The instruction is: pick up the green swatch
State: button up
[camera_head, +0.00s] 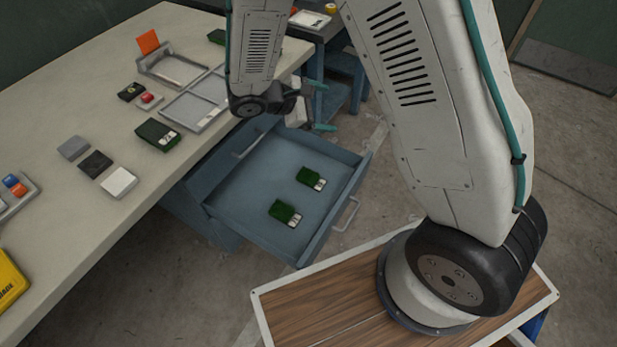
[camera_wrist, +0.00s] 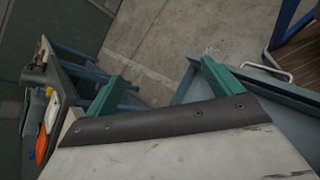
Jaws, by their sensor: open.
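Two green swatches, each with a pale label end, lie apart in the open blue drawer: one nearer the handle (camera_head: 309,177) and one nearer the front (camera_head: 283,211). Another green swatch (camera_head: 153,131) lies on the bench top, and a dark green piece (camera_head: 217,37) lies at the bench's far edge. My gripper (camera_head: 321,106) is just beyond the drawer's far side, its teal fingers apart with nothing between them. In the wrist view the fingers (camera_wrist: 162,70) are spread over the floor, and no swatch shows there.
The blue drawer (camera_head: 240,205) stands pulled out from the bench (camera_head: 110,215); its handle (camera_wrist: 275,68) shows in the wrist view. Grey, black and white swatches (camera_head: 118,182) and a framed tray (camera_head: 193,108) lie on the bench.

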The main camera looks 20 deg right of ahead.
jog(key=w+a+f+n+t, duration=0.1)
jog(key=a+f+n+t, duration=0.15)
jog(key=f, duration=0.45)
jog(key=w+a+f+n+t, duration=0.1)
jog(key=w+a+f+n, duration=0.1)
jog(key=f+n, duration=0.35)
jog(key=n+t+y, duration=0.1)
jog(key=n+t, duration=0.3)
send_near(309, 174)
jog(key=shift+x, duration=1.2)
jog(key=shift+w+d+f, duration=0.15)
jog(key=shift+w, duration=0.1)
jog(key=x, duration=0.7)
jog(key=shift+c, duration=0.3)
jog(key=c, duration=1)
